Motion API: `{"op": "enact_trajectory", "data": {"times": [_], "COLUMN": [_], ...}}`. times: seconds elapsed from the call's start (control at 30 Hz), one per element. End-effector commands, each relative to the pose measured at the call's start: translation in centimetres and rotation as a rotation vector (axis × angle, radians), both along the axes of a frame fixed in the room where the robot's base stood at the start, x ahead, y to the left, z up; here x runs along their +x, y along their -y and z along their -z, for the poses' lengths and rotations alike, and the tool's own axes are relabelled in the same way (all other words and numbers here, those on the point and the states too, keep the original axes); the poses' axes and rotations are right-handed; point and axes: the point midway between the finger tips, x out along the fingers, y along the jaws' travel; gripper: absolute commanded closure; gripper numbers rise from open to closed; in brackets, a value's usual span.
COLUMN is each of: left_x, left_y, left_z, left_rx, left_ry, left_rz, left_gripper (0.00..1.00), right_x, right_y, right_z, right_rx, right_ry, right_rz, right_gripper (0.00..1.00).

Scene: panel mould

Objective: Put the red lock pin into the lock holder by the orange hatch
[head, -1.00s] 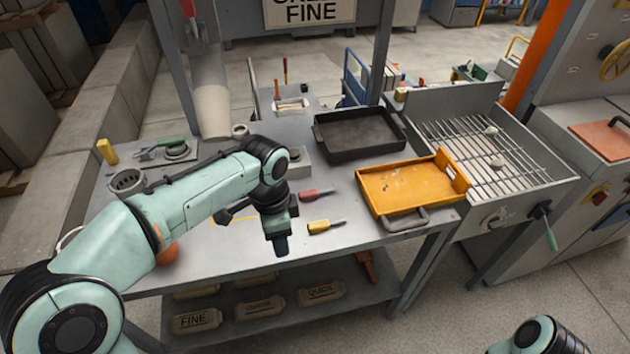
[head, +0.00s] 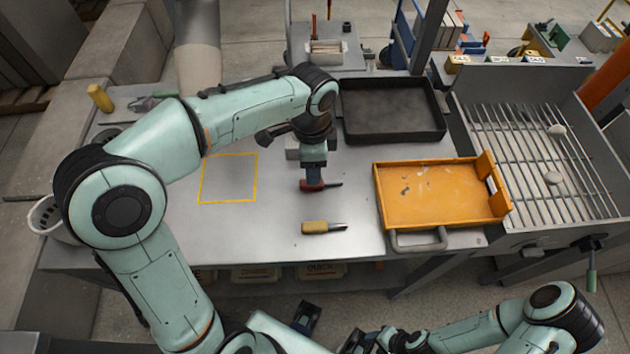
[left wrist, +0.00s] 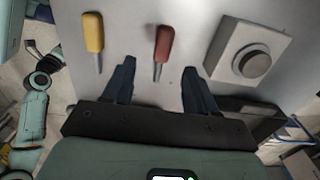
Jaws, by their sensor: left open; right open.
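A red-handled piece with a thin metal shaft (head: 312,187) lies on the steel bench; it is the only loose red pin-like item, and I cannot tell if it is the lock pin. It also shows in the left wrist view (left wrist: 164,44), lying between the open fingers. My left gripper (head: 313,176) is open, pointing down over its handle, and partly hides it in the head view. My right gripper (head: 330,328) is open and empty at the bottom of the head view, before the bench. The orange hatch and the lock holder are not in the current views.
A yellow-handled tool (head: 318,227) lies close in front of the red one. An orange tray (head: 432,195) and a black tray (head: 392,112) stand to the right, then a grated bench (head: 530,150). The yellow-outlined square (head: 228,178) is empty.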

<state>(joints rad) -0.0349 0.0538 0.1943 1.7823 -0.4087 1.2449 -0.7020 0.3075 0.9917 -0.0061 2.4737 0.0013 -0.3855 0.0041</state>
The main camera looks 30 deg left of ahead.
Motion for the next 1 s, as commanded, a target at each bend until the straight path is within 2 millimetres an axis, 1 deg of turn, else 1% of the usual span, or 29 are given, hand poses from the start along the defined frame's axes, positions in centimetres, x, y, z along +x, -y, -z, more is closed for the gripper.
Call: {"op": "enact_trajectory", "data": {"times": [0.03, 0.1, 0.33, 0.5, 0.6, 0.7, 0.9, 0.93, 0.97, 1.0], "left_x": [-0.1, 0.0, 0.1, 0.4, 0.4, 0.4, 0.4, 0.4, 0.4, 0.4], "left_y": [0.0, 0.0, 0.0, -0.1, -0.1, -0.1, -0.1, -0.1, -0.1, -0.1], "left_z": [1.1, 1.9, 3.5, 6.2, 7.4, 7.9, 7.9, 7.9, 7.9, 7.9], "left_rx": [0.0, 0.0, 0.0, 0.0, 0.0, -0.001, -0.001, -0.001, -0.001, -0.001], "left_ry": [-0.005, -0.005, -0.002, -0.004, -0.004, -0.001, 0.001, 0.001, 0.001, 0.001], "left_rz": [0.0, -0.001, -0.002, -0.002, -0.002, -0.001, -0.001, -0.001, -0.001, -0.001], "left_gripper": [0.43, 0.43, 0.43, 0.43, 0.43, 0.43, 0.43, 0.49, 0.59, 0.72], "right_x": [-0.1, -0.1, -0.2, -0.3, -0.3, -0.3, -0.3, -0.3, -0.3, -0.3], "right_y": [0.0, 0.0, 0.0, 0.0, 0.0, 0.0, 0.0, 0.0, 0.0, 0.0], "right_z": [0.3, 0.4, 0.5, 0.7, 0.9, 1.0, 0.9, 0.9, 0.9, 0.9], "right_rx": [0.0, -0.001, 0.0, 0.0, 0.0, 0.0, 0.0, 0.0, 0.0, 0.0], "right_ry": [-0.001, -0.002, -0.002, -0.002, -0.003, -0.003, -0.003, -0.003, -0.003, -0.003], "right_rz": [0.0, 0.0, -0.001, 0.0, 0.0, 0.0, 0.0, 0.0, 0.0, 0.0], "right_gripper": [0.57, 0.57, 0.57, 0.57, 0.57, 0.57, 0.57, 0.57, 0.57, 0.57]}}
